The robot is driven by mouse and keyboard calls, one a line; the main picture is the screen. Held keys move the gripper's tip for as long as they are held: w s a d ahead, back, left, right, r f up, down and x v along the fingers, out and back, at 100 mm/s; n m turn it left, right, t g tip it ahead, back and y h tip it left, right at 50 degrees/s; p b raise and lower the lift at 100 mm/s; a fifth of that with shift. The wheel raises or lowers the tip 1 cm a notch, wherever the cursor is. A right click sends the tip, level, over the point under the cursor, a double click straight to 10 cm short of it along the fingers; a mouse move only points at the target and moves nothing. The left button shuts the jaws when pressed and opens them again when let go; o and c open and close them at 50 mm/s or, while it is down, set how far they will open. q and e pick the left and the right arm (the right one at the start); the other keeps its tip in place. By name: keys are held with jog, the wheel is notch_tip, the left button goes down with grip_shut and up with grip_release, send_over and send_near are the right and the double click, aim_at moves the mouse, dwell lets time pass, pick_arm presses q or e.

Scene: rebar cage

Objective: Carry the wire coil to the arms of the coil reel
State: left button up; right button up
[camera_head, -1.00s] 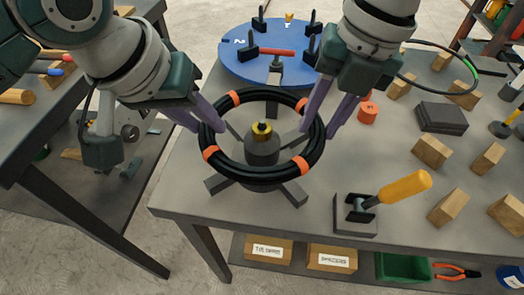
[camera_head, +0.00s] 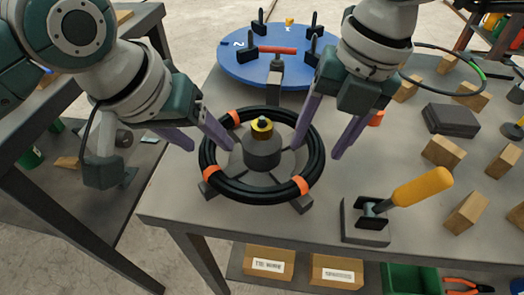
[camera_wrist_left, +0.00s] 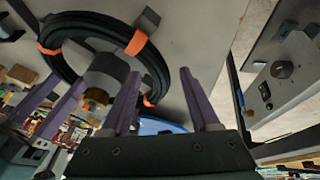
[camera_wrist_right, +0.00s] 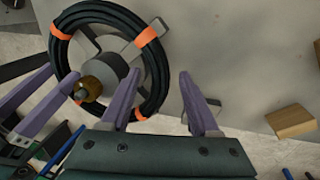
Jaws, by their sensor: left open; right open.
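The wire coil (camera_head: 208,158) is a black ring with orange bands. It lies on the arms of the coil reel (camera_head: 262,150), around the reel's grey hub with a yellow top. The coil also shows in the left wrist view (camera_wrist_left: 155,70) and the right wrist view (camera_wrist_right: 152,75). Parts of the reel arms are hidden under the coil.
A blue turntable (camera_head: 235,62) with black posts stands behind the reel. A toggle clamp with an orange handle (camera_head: 422,186) is at the front right. Wooden blocks (camera_head: 443,151) and a dark box (camera_head: 451,120) lie on the right of the table.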

jog(key=shift+r, duration=0.3)
pick_arm(q)
jog(key=v, duration=1.2)
pick_arm(e)
notch_tip(320, 180, up, 11)
jog(key=d, duration=0.2)
jog(key=shift+s+d, duration=0.15)
jog(key=shift+s, duration=0.05)
jog(key=shift+r, duration=0.1)
